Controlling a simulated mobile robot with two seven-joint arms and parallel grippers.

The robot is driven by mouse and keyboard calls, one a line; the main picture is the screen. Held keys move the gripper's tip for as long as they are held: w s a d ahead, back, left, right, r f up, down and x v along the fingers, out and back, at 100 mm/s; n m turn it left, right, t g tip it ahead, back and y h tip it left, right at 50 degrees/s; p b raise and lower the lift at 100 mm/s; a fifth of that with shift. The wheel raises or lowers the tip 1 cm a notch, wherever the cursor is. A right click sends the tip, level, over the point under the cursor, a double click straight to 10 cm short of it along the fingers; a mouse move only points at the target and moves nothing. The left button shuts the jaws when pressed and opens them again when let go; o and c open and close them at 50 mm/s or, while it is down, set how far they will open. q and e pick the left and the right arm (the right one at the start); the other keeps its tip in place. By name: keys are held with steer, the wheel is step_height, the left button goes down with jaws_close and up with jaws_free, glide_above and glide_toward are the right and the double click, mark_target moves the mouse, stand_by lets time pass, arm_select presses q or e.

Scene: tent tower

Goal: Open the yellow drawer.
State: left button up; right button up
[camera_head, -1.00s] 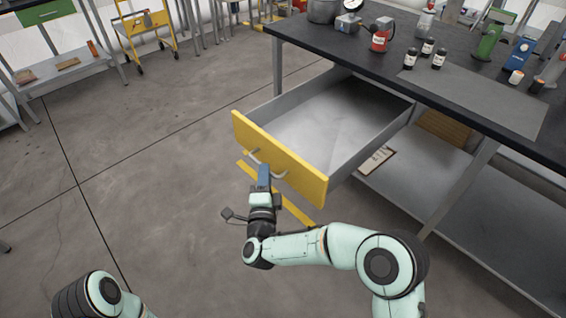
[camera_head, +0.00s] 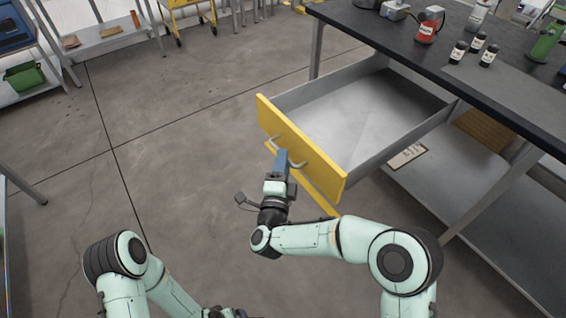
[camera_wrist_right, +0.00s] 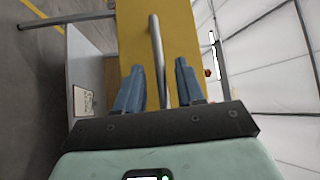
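The yellow drawer (camera_head: 325,177) stands pulled far out from under the dark-topped workbench, and its grey inside is empty. Its curved metal handle (camera_head: 299,164) is on the yellow front. My right gripper (camera_head: 282,157) is at the handle. In the right wrist view, the blue fingers of my right gripper (camera_wrist_right: 161,75) stand apart on either side of the handle bar (camera_wrist_right: 156,45), with gaps showing between bar and fingers. The yellow front (camera_wrist_right: 180,30) fills the area behind them. My left arm shows at the lower left, but its gripper fingers cannot be seen.
The workbench (camera_head: 440,50) carries dark bottles (camera_head: 457,52) and a red container (camera_head: 427,28). A lower shelf (camera_head: 440,185) with a labelled sheet (camera_head: 407,156) lies under the drawer. Concrete floor (camera_head: 180,130) is clear left of the drawer. A table leg (camera_head: 22,188) stands at far left.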

arm_select(q)
steer(key=shift+t, duration=0.6)
steer(key=w+r, duration=0.1)
steer(key=w+r+p, duration=0.1)
steer(key=w+r, duration=0.1)
steer(key=shift+d, duration=0.25)
arm_select(e)
steer(key=s+a+f, duration=0.1)
steer(key=s, duration=1.2)
steer(key=shift+a+f, duration=0.25)
steer(key=shift+f, duration=0.15)
steer(key=shift+s, duration=0.1)
